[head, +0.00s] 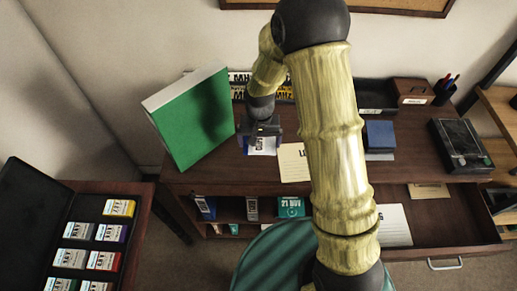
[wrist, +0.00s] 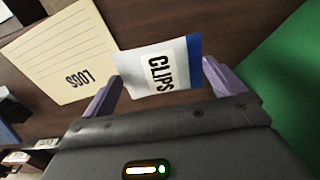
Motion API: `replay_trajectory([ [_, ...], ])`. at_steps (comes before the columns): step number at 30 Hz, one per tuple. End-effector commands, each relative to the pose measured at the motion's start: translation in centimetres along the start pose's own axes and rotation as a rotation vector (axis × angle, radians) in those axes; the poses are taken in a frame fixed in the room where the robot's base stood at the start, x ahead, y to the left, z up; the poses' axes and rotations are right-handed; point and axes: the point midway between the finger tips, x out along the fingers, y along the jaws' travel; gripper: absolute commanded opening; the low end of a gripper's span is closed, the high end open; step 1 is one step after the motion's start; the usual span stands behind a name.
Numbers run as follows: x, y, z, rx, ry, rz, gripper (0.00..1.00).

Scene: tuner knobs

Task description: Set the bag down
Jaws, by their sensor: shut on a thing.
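The bag (wrist: 158,68) is a small white packet marked CLIPS with a blue band along one edge. My gripper (wrist: 160,85) is shut on it, with a purple finger on each side of the bag in the wrist view. In the head view my gripper (head: 262,137) is above the left part of the desk (head: 240,172), just right of the green binder. There the bag (head: 262,146) shows partly below the gripper. I cannot tell whether the bag touches the desk top.
A green binder (head: 198,120) stands close left of my gripper. A cream card (head: 294,163) lies just right of it. A blue box (head: 379,136), a dark device (head: 460,145) and an open drawer (head: 440,225) are farther right. A case of labelled packs (head: 30,225) stands lower left.

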Motion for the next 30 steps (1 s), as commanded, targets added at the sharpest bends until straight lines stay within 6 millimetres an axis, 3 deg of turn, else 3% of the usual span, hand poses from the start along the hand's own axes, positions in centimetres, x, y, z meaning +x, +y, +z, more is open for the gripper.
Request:
replay_trajectory([
  [4,1.6,0.0,0.0,-0.001,-0.001,0.001,0.72],
  [14,1.9,0.0,0.0,-0.001,0.0,0.001,0.72],
  [22,5.1,0.0,0.1,0.0,-0.002,0.001,0.72],
  [30,5.5,0.0,0.0,0.0,0.001,0.0,0.72],
])
